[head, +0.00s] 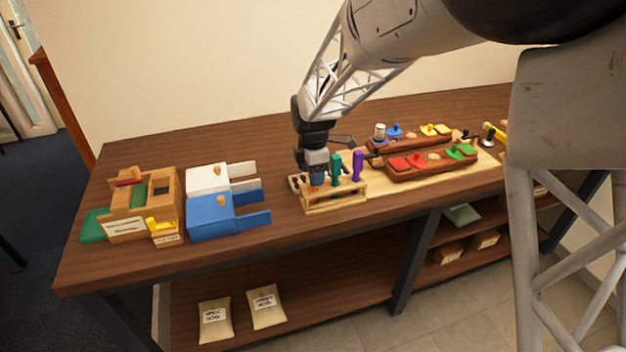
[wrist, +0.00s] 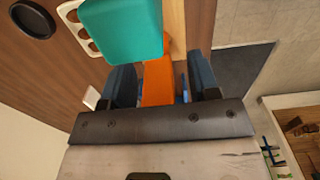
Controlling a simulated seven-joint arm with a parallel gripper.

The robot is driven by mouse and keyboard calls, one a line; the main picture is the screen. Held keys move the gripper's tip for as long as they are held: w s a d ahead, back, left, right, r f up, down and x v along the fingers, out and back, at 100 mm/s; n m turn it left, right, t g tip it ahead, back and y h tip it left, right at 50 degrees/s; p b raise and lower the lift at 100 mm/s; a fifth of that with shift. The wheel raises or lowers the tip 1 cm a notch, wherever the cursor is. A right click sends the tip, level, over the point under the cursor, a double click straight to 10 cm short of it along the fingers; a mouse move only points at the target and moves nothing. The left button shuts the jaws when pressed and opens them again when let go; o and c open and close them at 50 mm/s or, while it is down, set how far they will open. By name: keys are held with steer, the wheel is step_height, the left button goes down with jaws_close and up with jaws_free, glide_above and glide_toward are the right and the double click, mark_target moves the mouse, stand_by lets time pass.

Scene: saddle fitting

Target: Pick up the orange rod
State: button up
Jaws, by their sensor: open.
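The orange rod (wrist: 158,84) stands between the two dark fingers of my gripper (wrist: 161,82) in the wrist view. Narrow gaps show between the rod and the fingers, so my gripper is open around it. In the head view my gripper (head: 316,178) points down at the left end of a small wooden rack (head: 338,199) and mostly hides the orange rod. A teal rod (head: 336,168) stands in the rack just right of my gripper. The teal rod also looms close in the wrist view (wrist: 122,28). A purple rod (head: 357,166) stands further right.
Right of the rack is a light board with red-and-green (head: 430,163) and blue-and-yellow (head: 408,139) pieces. White (head: 207,179) and blue (head: 212,217) boxes and a wooden box (head: 142,205) stand left. Bare tabletop (head: 262,172) lies between the boxes and the rack.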

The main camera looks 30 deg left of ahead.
steer(key=shift+c, duration=0.4)
jaws_close()
steer(key=shift+r, duration=0.15)
step_height(320, 180, up, 10)
steer(key=shift+f, duration=0.15)
stand_by(0.6)
steer(key=c, duration=0.6)
jaws_free()
steer(key=shift+c, duration=1)
